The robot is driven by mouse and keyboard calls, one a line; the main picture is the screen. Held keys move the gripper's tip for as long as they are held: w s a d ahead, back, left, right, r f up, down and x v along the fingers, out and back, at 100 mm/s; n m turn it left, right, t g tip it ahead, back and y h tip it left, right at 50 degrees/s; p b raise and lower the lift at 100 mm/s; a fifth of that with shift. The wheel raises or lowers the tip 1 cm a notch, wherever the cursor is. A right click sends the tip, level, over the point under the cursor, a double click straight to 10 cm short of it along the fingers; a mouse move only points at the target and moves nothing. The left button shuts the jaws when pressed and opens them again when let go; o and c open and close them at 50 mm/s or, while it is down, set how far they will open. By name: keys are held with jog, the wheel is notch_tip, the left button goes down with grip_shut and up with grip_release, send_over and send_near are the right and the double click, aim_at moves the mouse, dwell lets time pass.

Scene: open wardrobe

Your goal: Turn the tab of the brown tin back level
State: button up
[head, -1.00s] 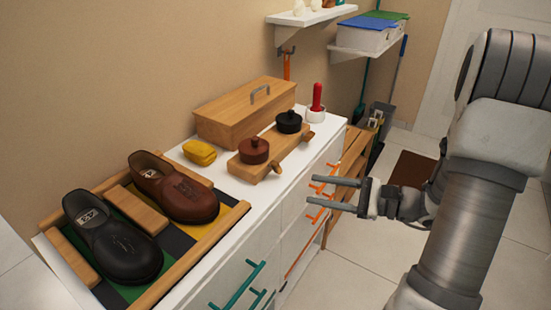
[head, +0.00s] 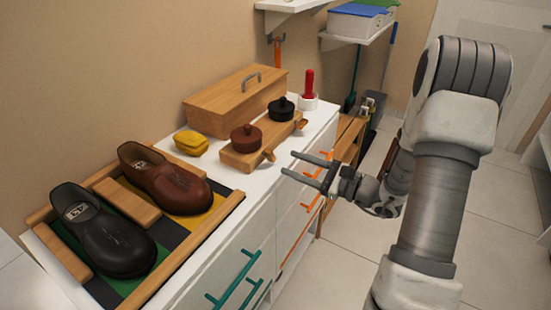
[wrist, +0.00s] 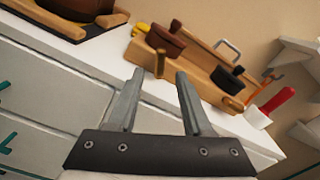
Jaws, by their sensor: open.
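The brown tin (head: 246,137) sits at the near end of a wooden stand (head: 236,160) on the white cabinet top. Its wooden tab (head: 268,156) sticks out on the stand's front side. In the wrist view the tab (wrist: 160,63) looks turned up across the stand's edge, unlike the other tab. The brown tin also shows there (wrist: 166,42). My gripper (head: 289,163) is open and empty, in front of the stand near the cabinet's front edge, fingers pointing at the brown tin's tab. It appears apart from the tab; the exact gap cannot be told.
A black tin (head: 281,109) with its own tab (head: 301,124) is on the stand's far end. A wooden box (head: 235,100) stands behind, a yellow cloth (head: 190,142) left, a red-handled brush (head: 309,88) beyond. Shoes (head: 164,184) lie on a tray at left.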

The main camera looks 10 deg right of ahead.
aim_at(273, 156)
jog(key=x, duration=0.6)
jog(key=shift+w+a, duration=0.1)
jog(key=shift+c, duration=0.3)
grip_shut()
